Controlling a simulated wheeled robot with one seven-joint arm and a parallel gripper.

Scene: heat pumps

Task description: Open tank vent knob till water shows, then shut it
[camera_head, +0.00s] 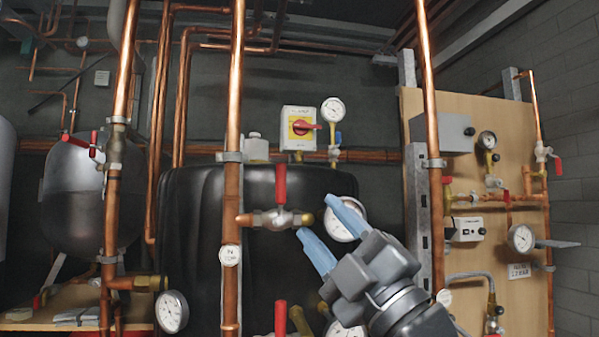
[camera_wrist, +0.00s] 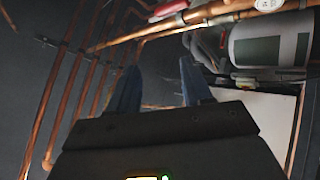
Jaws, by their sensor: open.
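My gripper (camera_head: 316,218) is open, with two blue fingers pointing up and left in front of the large black tank (camera_head: 200,215). Nothing shows between the fingers, which also appear in the wrist view (camera_wrist: 158,72). In the head view the fingertips lie beside the brass end of a red-lever valve (camera_head: 280,219); I cannot tell the gap in depth. A small pale fitting (camera_head: 255,147) stands at the tank's top, and a small blue handle (camera_head: 338,139) sits under a round gauge (camera_head: 333,110). I cannot tell which part is the vent knob. No water is visible.
A gauge (camera_head: 345,219) is close behind the fingers. A red rotary switch (camera_head: 301,128) is above the tank. A wooden panel (camera_head: 520,155) with valves and gauges is at right.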

